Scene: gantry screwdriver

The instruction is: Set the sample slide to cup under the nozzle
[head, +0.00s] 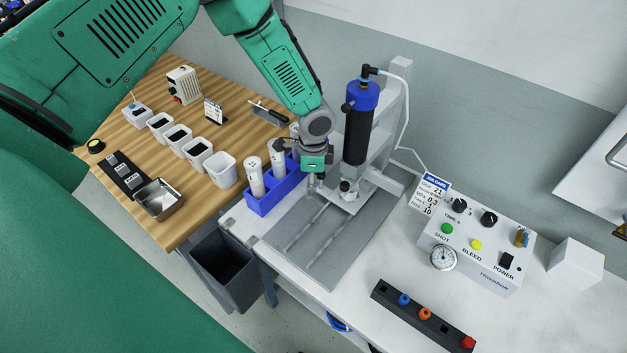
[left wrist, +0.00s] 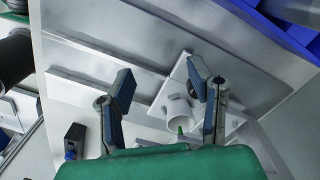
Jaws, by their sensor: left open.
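The sample slide (head: 352,201) is a pale plate on the grey base below the dispenser, with a small cup (head: 347,186) on it. In the left wrist view the white cup (left wrist: 178,108) stands on its square plate (left wrist: 160,102), close to my fingers. My left gripper (head: 316,188) points down just left of the slide; in the left wrist view its two fingers (left wrist: 160,78) are apart with nothing gripped between them. The black dispenser barrel (head: 357,135) with a blue cap stands above the slide. A small green tip (left wrist: 180,130) shows by the cup; the nozzle's exact alignment is unclear.
A blue rack (head: 263,205) with white tubes stands left of the grey base (head: 325,250) with its two rails. The control box (head: 475,250) is at right. A black strip with coloured knobs (head: 423,314) lies in front. White cups (head: 221,170) stand on the wooden table.

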